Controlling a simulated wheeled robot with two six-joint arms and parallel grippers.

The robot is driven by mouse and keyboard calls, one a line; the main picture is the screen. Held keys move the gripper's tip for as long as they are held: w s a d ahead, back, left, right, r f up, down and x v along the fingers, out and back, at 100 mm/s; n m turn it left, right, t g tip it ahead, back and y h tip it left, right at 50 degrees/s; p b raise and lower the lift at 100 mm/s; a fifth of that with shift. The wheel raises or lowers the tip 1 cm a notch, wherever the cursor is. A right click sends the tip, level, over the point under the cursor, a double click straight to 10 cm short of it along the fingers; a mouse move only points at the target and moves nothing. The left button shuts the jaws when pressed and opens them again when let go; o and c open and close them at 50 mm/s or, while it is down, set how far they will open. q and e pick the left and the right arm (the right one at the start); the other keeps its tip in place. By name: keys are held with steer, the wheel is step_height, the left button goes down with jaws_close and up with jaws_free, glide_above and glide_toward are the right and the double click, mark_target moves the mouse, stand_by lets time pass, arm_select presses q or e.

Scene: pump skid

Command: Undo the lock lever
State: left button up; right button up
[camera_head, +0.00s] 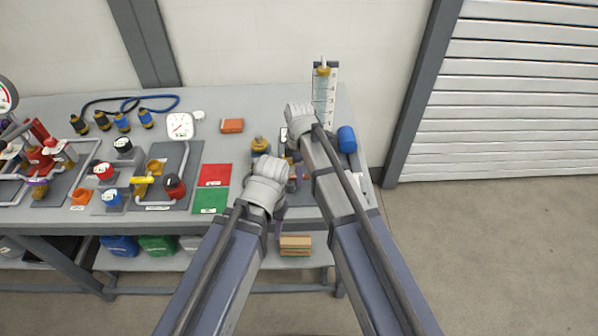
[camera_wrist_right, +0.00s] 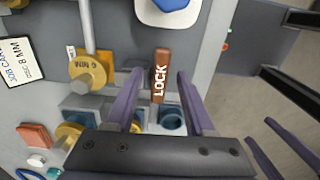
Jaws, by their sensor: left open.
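The lock lever (camera_wrist_right: 162,78) is a brown bar with LOCK in white letters, seen in the right wrist view. My right gripper (camera_wrist_right: 159,76) is open, its two purple fingers on either side of the lever with a gap on each side. In the head view my right wrist hides the lever. My left gripper (camera_head: 279,207) is the lower one in the head view, near the front edge of the bench and largely hidden by its own wrist; it is open and away from the lever.
A brass knob marked 6 MM (camera_wrist_right: 88,75) and a job card (camera_wrist_right: 15,62) lie left of the lever in the wrist view. On the bench stand a blue cylinder (camera_head: 347,139), a tall scale (camera_head: 325,92), red (camera_head: 214,175) and green (camera_head: 210,201) mats, and a white gauge (camera_head: 180,126).

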step_height(320, 180, up, 8)
steer(key=p, duration=0.8)
steer(key=shift+f, duration=0.15)
steer(key=s+d+m, duration=1.3)
steer(key=d+m, duration=0.1)
steer(key=m, duration=0.4)
steer(key=s+a+f+n+h+b, duration=0.1)
steer(key=s+a+f+n+b, duration=0.1)
steer(key=s+a, duration=0.4)
steer(key=a+n, duration=0.1)
steer(key=a, duration=0.3)
steer(key=shift+s+a+n, duration=0.15)
steer(key=shift+a+n, duration=0.15)
steer(key=shift+a, duration=0.1)
